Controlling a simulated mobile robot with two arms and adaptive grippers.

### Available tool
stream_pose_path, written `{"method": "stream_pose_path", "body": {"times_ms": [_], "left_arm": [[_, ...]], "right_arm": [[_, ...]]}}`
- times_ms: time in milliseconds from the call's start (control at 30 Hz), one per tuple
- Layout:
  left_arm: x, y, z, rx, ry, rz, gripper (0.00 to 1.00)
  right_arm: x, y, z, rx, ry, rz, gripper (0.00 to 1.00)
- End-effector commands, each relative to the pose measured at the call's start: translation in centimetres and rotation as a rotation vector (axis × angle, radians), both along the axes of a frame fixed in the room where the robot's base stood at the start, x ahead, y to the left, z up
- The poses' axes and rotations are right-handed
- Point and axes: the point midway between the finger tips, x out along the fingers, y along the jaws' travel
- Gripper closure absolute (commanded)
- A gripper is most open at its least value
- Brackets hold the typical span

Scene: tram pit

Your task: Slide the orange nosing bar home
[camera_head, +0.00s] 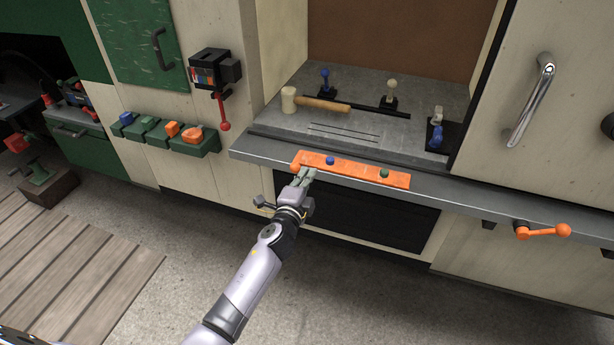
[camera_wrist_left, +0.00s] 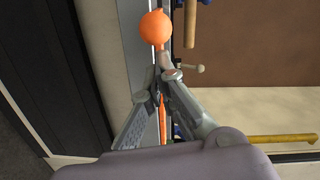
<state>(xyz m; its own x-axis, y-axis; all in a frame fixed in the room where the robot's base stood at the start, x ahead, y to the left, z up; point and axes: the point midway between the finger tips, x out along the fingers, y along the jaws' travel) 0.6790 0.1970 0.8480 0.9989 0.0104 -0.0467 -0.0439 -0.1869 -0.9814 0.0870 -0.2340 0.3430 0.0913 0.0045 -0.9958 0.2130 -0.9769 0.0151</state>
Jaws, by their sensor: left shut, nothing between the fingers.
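The orange nosing bar (camera_head: 355,171) lies along the front edge of the grey counter. It carries a blue knob (camera_head: 330,160) and a green knob (camera_head: 384,173), and has a rounded orange knob (camera_head: 296,165) at its left end. My left gripper (camera_head: 308,172) is shut and empty at the bar's front, close to that left end. In the left wrist view the orange knob (camera_wrist_left: 156,27) shows just beyond the fingertips (camera_wrist_left: 166,76), and a thin strip of orange (camera_wrist_left: 163,118) shows behind them. I cannot tell whether the fingers touch the bar. My right gripper is out of view.
An orange crank handle (camera_head: 543,231) sticks out at the right. A green rack (camera_head: 185,138) and a red lever (camera_head: 224,125) are on the left cabinet. Open floor lies in front.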

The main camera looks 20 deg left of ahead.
Motion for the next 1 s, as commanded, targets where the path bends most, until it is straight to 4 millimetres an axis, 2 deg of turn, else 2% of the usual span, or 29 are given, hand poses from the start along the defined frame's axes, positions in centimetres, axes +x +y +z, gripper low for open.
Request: {"method": "stream_pose_path", "body": {"times_ms": [267,500,600,1000], "left_arm": [[0.0,0.3,0.0,0.002,0.000,0.001,1.00],[0.1,4.5,0.0,0.003,0.001,0.002,1.00],[0.2,5.4,0.0,0.002,0.001,0.002,1.00],[0.2,5.5,0.0,0.000,0.001,0.002,1.00]], "right_arm": [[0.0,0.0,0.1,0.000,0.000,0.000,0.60],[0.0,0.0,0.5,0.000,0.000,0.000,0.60],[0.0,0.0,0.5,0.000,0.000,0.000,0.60],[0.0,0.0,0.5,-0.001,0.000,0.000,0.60]]}}
